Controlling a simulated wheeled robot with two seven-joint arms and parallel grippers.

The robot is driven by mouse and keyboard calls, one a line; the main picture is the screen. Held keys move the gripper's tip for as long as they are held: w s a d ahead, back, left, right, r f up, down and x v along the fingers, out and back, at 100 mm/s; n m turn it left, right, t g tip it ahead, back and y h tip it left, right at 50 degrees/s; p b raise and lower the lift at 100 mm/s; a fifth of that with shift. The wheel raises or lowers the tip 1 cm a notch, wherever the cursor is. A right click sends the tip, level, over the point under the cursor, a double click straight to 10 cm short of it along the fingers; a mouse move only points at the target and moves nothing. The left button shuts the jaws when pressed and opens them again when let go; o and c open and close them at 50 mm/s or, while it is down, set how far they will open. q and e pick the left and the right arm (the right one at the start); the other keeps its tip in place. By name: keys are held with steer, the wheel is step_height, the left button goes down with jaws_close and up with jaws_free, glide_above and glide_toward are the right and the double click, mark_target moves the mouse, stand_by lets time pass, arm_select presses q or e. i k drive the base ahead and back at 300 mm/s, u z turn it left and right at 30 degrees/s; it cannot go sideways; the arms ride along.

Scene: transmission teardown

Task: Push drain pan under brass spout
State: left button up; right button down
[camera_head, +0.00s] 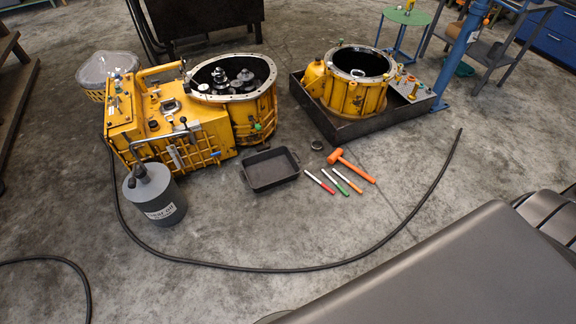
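The drain pan (279,183) is a dark, shallow rectangular tray with a handle at each end. It lies empty on the concrete floor, just in front of the yellow transmission housing (190,125). A small fitting with a green part (258,127) sticks out low on the round bell end, behind the pan. I cannot tell for sure whether this is the brass spout; it is too small to make out. The pan appears in front of this fitting, with a gap of floor between them. Neither of my grippers is in view.
A grey canister (155,196) stands left of the pan. A black hose (300,269) curves across the floor in front. A second yellow housing (352,95) sits in a dark tray (345,133).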

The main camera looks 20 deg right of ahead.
mark_target(266, 170)
steer(key=k, duration=0.55)
steer(key=z, duration=0.7)
steer(key=i, duration=1.7)
steer(key=u, duration=0.3)
